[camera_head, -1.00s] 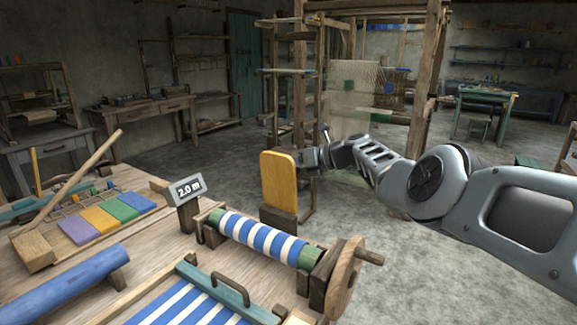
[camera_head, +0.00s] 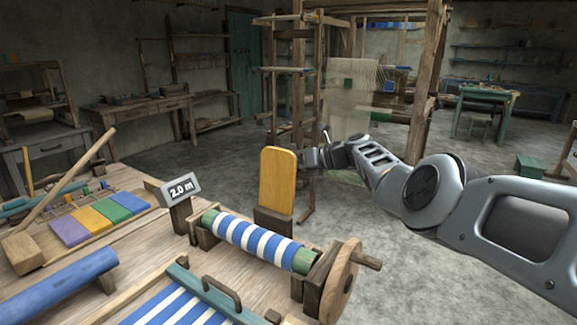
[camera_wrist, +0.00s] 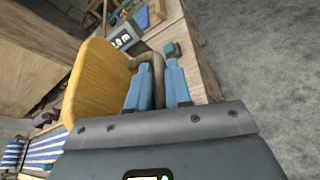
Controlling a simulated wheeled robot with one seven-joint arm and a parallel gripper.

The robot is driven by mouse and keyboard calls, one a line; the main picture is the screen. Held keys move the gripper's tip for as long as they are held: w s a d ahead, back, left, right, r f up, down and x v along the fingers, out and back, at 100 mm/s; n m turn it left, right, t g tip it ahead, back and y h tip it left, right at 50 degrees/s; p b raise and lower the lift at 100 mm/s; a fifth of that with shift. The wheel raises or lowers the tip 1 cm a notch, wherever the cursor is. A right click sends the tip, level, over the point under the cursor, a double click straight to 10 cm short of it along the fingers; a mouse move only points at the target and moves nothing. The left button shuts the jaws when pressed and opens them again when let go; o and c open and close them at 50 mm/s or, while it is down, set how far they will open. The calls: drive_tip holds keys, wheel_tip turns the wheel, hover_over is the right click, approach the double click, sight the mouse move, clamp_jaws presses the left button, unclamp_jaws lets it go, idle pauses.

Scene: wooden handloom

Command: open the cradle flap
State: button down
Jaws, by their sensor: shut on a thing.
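The cradle flap (camera_head: 277,182) is a yellow wooden board with rounded top corners. It stands roughly upright on a dark wooden block (camera_head: 273,222) behind the striped cloth roll (camera_head: 255,242). In the wrist view the flap (camera_wrist: 95,80) fills the left side, with a brown bent handle (camera_wrist: 148,54) on its face. My gripper (camera_head: 309,158) is at the flap's right side, on the handle side. In the wrist view its two blue fingers (camera_wrist: 160,82) are shut on the handle. Most of the handle is hidden from the head view.
A wooden crank wheel (camera_head: 341,283) stands at the roll's right end. A sign reading 2.0 m (camera_head: 181,190) stands left of the flap. A flat striped cloth (camera_head: 175,303) with a green handled bar lies in front.

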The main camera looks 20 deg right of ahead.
drive_tip(key=shift+s+f, duration=0.15)
drive_tip(key=shift+f, duration=0.4)
drive_tip(key=c, duration=1.1)
unclamp_jaws()
drive_tip(key=shift+a, duration=0.1)
drive_tip(key=shift+s+d+r+p, duration=0.35)
drive_tip(key=shift+p, duration=0.4)
drive_tip(key=p+v, duration=0.1)
drive_tip(key=v, duration=0.2)
drive_tip(key=p+v, duration=0.1)
drive_tip(key=v, duration=0.3)
drive_tip(key=shift+w+d+r+p, duration=0.1)
drive_tip(key=shift+w+r+p, duration=0.1)
drive_tip(key=shift+r+p, duration=0.1)
